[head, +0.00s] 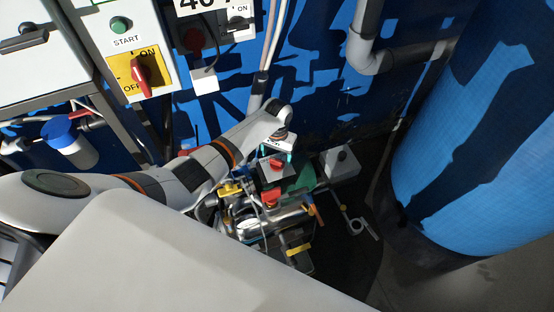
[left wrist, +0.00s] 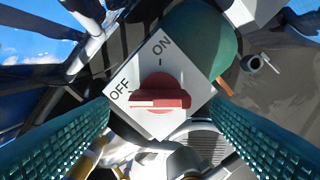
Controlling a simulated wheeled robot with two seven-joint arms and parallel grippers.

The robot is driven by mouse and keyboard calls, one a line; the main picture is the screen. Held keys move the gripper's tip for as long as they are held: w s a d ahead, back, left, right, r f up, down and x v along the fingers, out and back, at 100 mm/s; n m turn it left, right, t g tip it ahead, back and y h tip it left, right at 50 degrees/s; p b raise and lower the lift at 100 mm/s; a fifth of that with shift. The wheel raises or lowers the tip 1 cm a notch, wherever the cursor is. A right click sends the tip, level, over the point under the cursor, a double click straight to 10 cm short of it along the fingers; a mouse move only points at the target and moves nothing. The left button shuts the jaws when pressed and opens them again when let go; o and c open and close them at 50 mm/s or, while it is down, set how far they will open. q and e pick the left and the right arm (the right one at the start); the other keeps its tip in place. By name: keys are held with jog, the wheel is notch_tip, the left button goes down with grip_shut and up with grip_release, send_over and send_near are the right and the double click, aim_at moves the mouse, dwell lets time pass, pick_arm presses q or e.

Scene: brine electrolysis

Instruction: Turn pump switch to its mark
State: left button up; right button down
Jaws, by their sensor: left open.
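The pump switch is a red rotary knob (left wrist: 160,92) on a white plate (left wrist: 192,76) marked OFF and ON. Its handle bar lies level in the left wrist view, with the left end beside the OFF mark. The ON mark is above the knob. The switch also shows in the head view as a small red knob (head: 276,164). My left gripper (left wrist: 161,104) is open, with one teal finger on each side of the knob and a gap on both sides. Its fingertips show only in part in the head view. My right gripper is in neither view.
The green pump body (left wrist: 205,38) is beside the plate, with pipes and valves around it. A large blue tank (head: 480,140) stands at right. A panel has a green START button (head: 121,25) and another red switch (head: 141,74) on yellow. A grey pipe (head: 365,50) runs above.

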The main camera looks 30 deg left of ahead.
aim_at(277, 160)
pick_arm(q)
notch_tip(277, 160, down, 3)
jog(key=shift+r, duration=0.1)
jog(key=shift+f, duration=0.55)
jog(key=c, duration=1)
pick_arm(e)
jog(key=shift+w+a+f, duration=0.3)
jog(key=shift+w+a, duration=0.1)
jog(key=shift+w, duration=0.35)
